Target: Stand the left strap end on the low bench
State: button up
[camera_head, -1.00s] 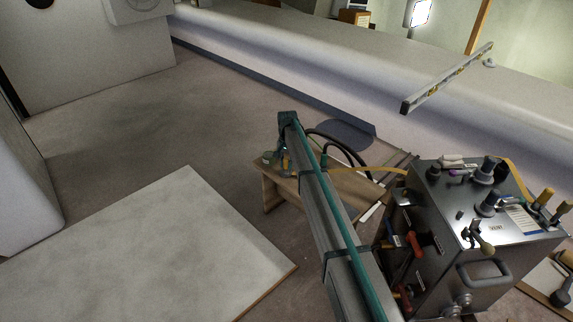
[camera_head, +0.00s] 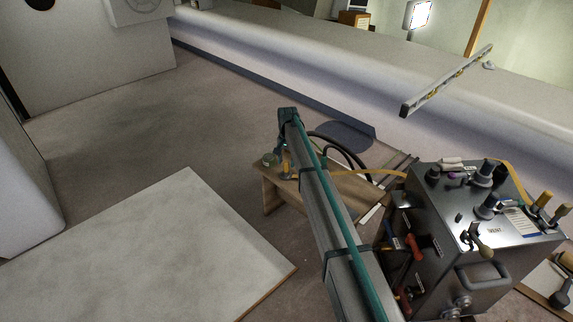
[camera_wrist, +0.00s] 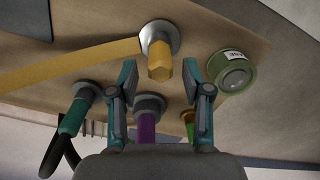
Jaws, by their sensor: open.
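The left strap end (camera_wrist: 159,52), a yellow block on a round grey metal foot, appears to stand on the low bench (camera_wrist: 90,25) in the wrist view. Its yellow strap (camera_wrist: 70,62) runs off to the left. My gripper (camera_wrist: 162,76) is open, its two teal fingers on either side of the yellow block with gaps visible. In the head view the bench (camera_head: 350,195) lies behind my arm. The strap (camera_head: 368,172) runs from it to the metal box. A small yellow-orange patch (camera_head: 287,165) shows below my gripper, partly hidden.
A labelled green round container (camera_wrist: 232,72) sits right of the fingers. A purple-bodied piece (camera_wrist: 147,126) and a teal-handled piece with a black hose (camera_wrist: 73,118) are close by. A metal box (camera_head: 480,225) with knobs stands right of my arm.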

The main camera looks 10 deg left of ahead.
notch_tip(320, 180, up, 9)
jog(key=shift+d+r+p, duration=0.1)
jog(key=shift+p, duration=0.85)
